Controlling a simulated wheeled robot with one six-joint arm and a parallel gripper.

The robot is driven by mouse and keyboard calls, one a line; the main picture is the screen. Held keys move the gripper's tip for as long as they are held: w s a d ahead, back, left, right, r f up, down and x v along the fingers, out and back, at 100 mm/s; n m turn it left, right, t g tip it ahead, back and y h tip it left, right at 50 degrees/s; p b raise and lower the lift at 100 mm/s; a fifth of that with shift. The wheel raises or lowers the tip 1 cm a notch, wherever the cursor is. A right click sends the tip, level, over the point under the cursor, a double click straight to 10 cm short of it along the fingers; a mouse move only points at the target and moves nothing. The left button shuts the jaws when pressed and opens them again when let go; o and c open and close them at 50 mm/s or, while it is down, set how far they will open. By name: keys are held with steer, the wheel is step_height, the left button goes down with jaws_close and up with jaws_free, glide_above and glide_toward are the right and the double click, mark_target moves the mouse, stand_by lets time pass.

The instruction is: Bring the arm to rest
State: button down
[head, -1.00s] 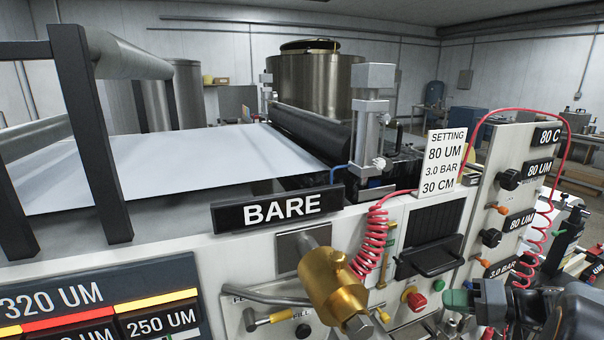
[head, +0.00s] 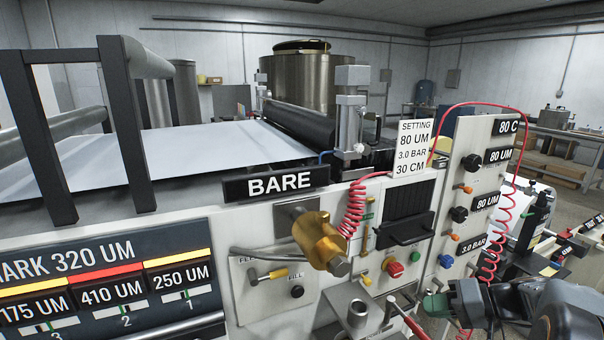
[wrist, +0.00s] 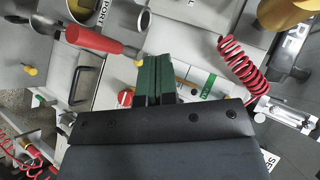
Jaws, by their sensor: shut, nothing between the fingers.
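My gripper (wrist: 157,80) shows in the wrist view with its two green fingers pressed together and nothing between them. In the head view the green fingertips (head: 436,304) show at the lower right, in front of the machine's white panel. The dark arm links behind them fill the bottom right corner. In the wrist view a tool with a red handle (wrist: 95,40) lies just beyond and left of the fingers. Whether the fingers touch anything is hard to tell, but they look apart from it.
The coating machine carries a BARE sign (head: 276,183), a brass fitting (head: 320,240), a red button (head: 395,269) and a coiled red hose (head: 351,208). A setting card (head: 411,148) stands above the dark tray. A white web (head: 200,150) runs to the black roller. Knobs line the right panel.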

steer(key=s+a+f+n+g+h, duration=0.1)
steer(key=s+a+f+n+h, duration=0.1)
steer(key=s+a+h, duration=0.8)
steer(key=shift+s+a+f+g+h, duration=0.15)
steer(key=shift+a+f+g+h, duration=0.25)
steer(key=shift+a+h, duration=0.45)
steer(key=shift+f, duration=0.1)
